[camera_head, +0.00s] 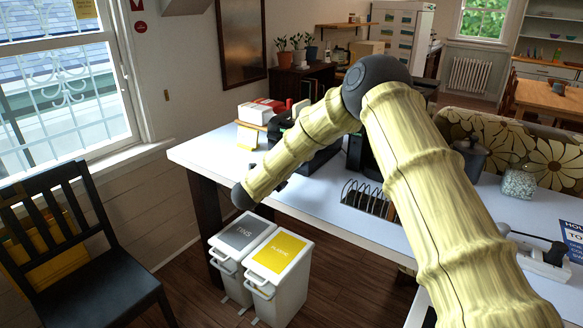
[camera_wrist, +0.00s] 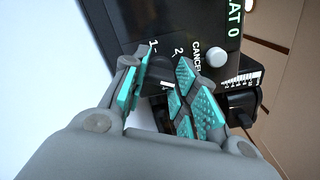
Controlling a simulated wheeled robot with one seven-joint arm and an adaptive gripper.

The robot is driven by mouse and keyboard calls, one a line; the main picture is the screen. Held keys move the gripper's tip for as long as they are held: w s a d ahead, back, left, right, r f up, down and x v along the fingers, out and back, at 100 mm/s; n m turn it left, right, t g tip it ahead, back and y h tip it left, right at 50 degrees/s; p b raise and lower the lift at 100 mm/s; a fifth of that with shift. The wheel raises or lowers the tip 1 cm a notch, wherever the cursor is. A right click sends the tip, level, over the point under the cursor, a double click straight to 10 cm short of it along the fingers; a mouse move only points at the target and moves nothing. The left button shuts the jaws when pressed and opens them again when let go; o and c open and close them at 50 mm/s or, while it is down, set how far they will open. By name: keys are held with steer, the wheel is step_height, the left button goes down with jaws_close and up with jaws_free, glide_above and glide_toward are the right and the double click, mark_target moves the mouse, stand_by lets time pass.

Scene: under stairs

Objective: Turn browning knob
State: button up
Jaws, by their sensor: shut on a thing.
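The black toaster (camera_wrist: 185,22) fills the upper part of the wrist view, with its control panel facing me. The panel carries the numbers 1 and 2, the word CANCEL and a round white button (camera_wrist: 216,57). My gripper (camera_wrist: 160,73), with teal ribbed pads, is at the numbered dial, its fingers closed around the browning knob. In the head view a black appliance (camera_head: 318,160), likely the toaster, is partly behind my arm, and the gripper itself is not clear there.
The white table (camera_head: 215,153) holds a wire rack (camera_head: 366,197) and a dark lidded pot (camera_head: 470,155). Two bins, one with a grey lid (camera_head: 243,233) and one with a yellow lid (camera_head: 281,254), stand below its front edge. A black chair (camera_head: 90,255) is at the left.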

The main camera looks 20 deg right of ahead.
stand_by(0.3)
steer(key=o, duration=1)
steer(key=v, duration=1.2)
